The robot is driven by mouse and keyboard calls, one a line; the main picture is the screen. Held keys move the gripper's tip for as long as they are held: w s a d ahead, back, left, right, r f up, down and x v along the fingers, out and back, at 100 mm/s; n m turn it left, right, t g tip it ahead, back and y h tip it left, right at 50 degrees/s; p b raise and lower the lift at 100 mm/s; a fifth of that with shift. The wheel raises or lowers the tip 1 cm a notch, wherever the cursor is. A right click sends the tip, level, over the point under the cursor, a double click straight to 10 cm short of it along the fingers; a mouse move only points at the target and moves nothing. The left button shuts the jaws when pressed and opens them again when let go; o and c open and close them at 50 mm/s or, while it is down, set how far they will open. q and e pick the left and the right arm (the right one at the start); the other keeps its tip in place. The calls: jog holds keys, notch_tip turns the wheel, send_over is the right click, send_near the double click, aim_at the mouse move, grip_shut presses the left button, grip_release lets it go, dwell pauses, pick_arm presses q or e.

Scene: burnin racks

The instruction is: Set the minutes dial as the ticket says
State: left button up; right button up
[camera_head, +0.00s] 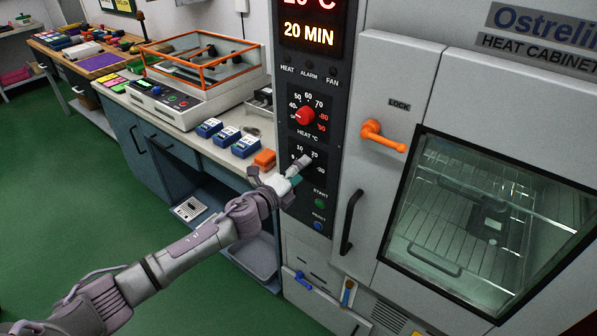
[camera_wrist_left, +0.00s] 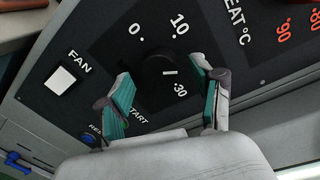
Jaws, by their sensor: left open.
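The minutes dial is a round black knob (camera_wrist_left: 157,70) with a white pointer line, on the cabinet's dark control panel (camera_head: 292,92). In the left wrist view its marks 0, 10 and 30 show; the pointer points right, between 10 and 30, toward my right-hand finger. My left gripper (camera_wrist_left: 160,78) is open, its teal-padded fingers on either side of the knob; I cannot tell whether they touch it. In the head view the left gripper (camera_head: 299,171) covers most of the dial. The display (camera_head: 309,34) reads 20 MIN. No readable ticket shows. My right gripper is not in view.
The red heat dial (camera_head: 306,115) sits above the minutes dial, with green start (camera_head: 320,203) and blue reset (camera_head: 318,226) buttons below. An orange lock handle (camera_head: 383,134) and black door handle (camera_head: 352,221) stick out to the right. A bench (camera_head: 215,150) with blue devices stands left.

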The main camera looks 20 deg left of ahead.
pick_arm(q)
jog(key=shift+s, duration=0.1)
jog(key=v, duration=1.1)
jog(key=shift+s, duration=0.4)
jog(key=shift+a, duration=0.15)
